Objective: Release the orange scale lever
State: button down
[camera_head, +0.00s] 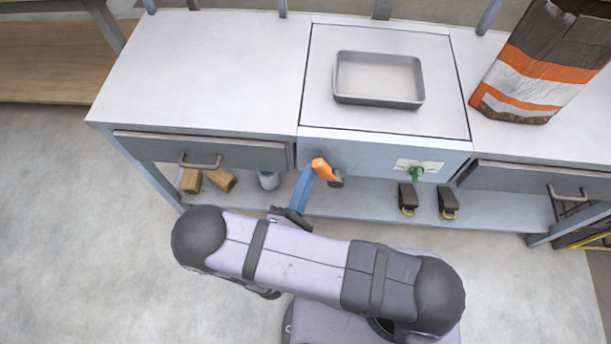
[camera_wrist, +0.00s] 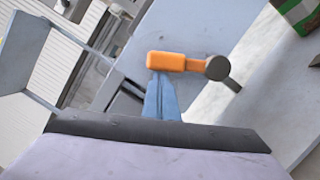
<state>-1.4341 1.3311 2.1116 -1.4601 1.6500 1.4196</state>
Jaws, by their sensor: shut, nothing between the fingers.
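The fingers hold nothing.
A metal tray (camera_head: 379,104) rests on the scale plate (camera_head: 320,100). A drawer (camera_head: 225,153) is at left. A striped bag (camera_head: 540,70) stands at right. Wooden blocks (camera_head: 221,179) and padlock-like items (camera_head: 408,196) lie on the lower shelf.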

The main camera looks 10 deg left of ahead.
aim_at(320, 169)
jog(key=d+r+m+p, duration=0.1)
jog(key=m, duration=0.1)
jog(key=d+r+m+g+p, duration=0.1)
jog(key=m+p, duration=0.1)
jog(key=shift+d+r, duration=0.25)
jog(key=shift+d, duration=0.1)
jog(key=shift+d+r+m+p, duration=0.25)
jog(key=shift+d+m+p, duration=0.2)
jog(key=shift+d+m, duration=0.4)
jog(key=shift+d, duration=0.4)
jog(key=shift+r, duration=0.1)
